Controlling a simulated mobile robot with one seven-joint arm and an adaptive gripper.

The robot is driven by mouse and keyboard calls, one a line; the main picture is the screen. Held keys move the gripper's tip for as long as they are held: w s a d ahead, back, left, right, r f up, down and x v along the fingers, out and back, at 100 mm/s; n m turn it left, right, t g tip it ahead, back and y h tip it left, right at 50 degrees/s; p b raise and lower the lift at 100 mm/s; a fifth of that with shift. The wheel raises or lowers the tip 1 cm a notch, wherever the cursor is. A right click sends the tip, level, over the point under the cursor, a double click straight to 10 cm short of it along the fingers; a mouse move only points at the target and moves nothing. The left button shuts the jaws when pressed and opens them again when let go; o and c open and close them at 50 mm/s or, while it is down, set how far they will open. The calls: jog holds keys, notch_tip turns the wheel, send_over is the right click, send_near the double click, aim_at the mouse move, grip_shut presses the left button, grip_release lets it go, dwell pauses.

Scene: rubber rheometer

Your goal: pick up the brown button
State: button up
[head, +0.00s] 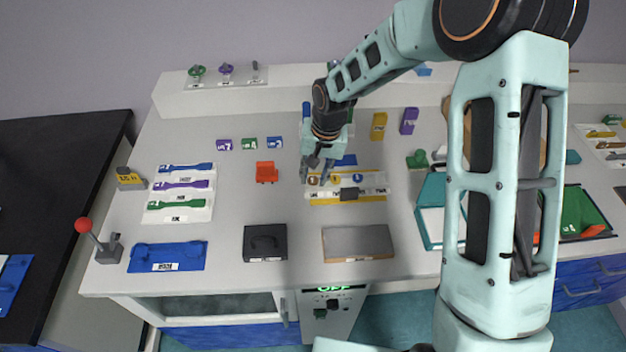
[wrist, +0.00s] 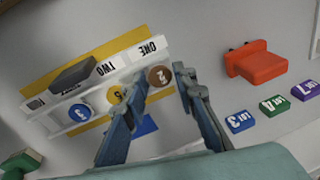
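The brown button (wrist: 160,76) is a small round disc at the ONE end of a white labelled rack (wrist: 112,75). It also shows in the head view (head: 313,181). A yellow button (wrist: 116,95) and a blue button (wrist: 79,113) sit in the same row; a finger partly covers the yellow one. My gripper (wrist: 157,79) is open and empty, with its fingertips spread on either side of the brown button. In the head view my gripper (head: 316,178) points down at that end of the rack. Contact with the button cannot be told.
A dark grey block (wrist: 84,74) sits on the rack, over a yellow base (wrist: 50,84). A red-orange holder (wrist: 259,63) stands beside it, near small LOT blocks (wrist: 272,106). A black box (head: 265,243) and a grey-topped box (head: 357,242) stand towards the front.

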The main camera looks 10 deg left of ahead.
aim_at(312, 178)
jog(key=c, duration=0.5)
jog(key=shift+r, duration=0.1)
jog(key=shift+r, duration=0.45)
notch_tip(312, 178, up, 2)
jog(key=shift+w+r, duration=0.1)
jog(key=s+d+r+b, duration=0.1)
jog(key=s+d+r, duration=0.2)
jog(key=s+r, duration=0.6)
jog(key=shift+s+d+r, duration=0.4)
jog(key=shift+s, duration=1.95)
jog(key=shift+o, duration=0.4)
